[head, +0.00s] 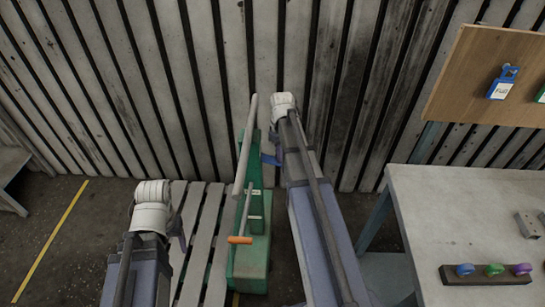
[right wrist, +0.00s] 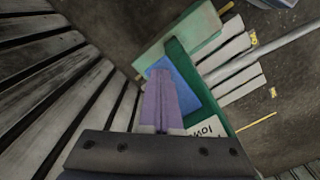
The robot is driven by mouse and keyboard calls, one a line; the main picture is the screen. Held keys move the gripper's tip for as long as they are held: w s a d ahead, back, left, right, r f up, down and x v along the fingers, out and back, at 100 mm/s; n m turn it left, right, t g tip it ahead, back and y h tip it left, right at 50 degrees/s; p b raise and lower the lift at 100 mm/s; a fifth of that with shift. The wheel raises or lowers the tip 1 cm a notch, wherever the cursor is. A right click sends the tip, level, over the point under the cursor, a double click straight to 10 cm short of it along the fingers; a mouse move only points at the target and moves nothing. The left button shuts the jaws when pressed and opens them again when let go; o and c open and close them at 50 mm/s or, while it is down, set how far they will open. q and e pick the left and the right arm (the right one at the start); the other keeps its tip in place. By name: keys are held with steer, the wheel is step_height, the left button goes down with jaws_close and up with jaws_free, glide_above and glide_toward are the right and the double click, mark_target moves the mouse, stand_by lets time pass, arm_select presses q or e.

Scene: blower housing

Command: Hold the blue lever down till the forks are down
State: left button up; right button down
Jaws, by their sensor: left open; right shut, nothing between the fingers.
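The green jack body (head: 249,262) stands on the slatted pallet (head: 192,262), with a long grey tube handle and an orange-gripped lever (head: 240,239). The blue lever (head: 270,159) sticks out to the right near the top of the green upright. In the right wrist view the blue lever (right wrist: 186,88) is a flat plate beside the green frame. My right gripper (right wrist: 160,78) is shut and empty, its fingertips over the plate; I cannot tell whether they touch. My left gripper (head: 178,226), partly hidden, is open left of the jack. I cannot make out the forks.
A grey workbench (head: 440,225) stands at the right, with a dark block of coloured knobs (head: 487,274). A wooden board (head: 465,85) with hanging tags is above it. A slatted wall (head: 200,90) is close behind the jack. A yellow line (head: 50,240) marks the floor at left.

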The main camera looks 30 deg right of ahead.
stand_by(0.5)
step_height(320, 180, up, 4)
steer(key=p, duration=0.4)
steer(key=shift+f, duration=0.25)
